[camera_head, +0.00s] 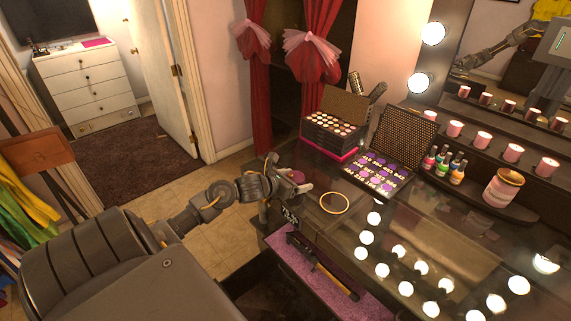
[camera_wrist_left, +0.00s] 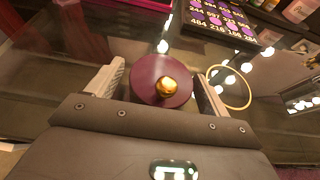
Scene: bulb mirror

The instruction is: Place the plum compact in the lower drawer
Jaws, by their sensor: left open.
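The plum compact (camera_wrist_left: 150,78) is a round plum disc with a gold knob-like centre. In the left wrist view it lies between the two fingers of my left gripper (camera_wrist_left: 158,88), on or just above the glass tabletop. My left gripper is open around it, with a gap at the left finger; contact at the right finger is unclear. In the head view the gripper (camera_head: 288,180) is at the left edge of the table, and the compact (camera_head: 297,176) shows partly between the fingers. An open drawer with purple lining (camera_head: 290,262) is below the tabletop. My right gripper is out of view.
A gold ring (camera_head: 334,203) lies right of the gripper. An eyeshadow palette (camera_head: 372,170) and a stacked makeup case (camera_head: 333,130) stand behind.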

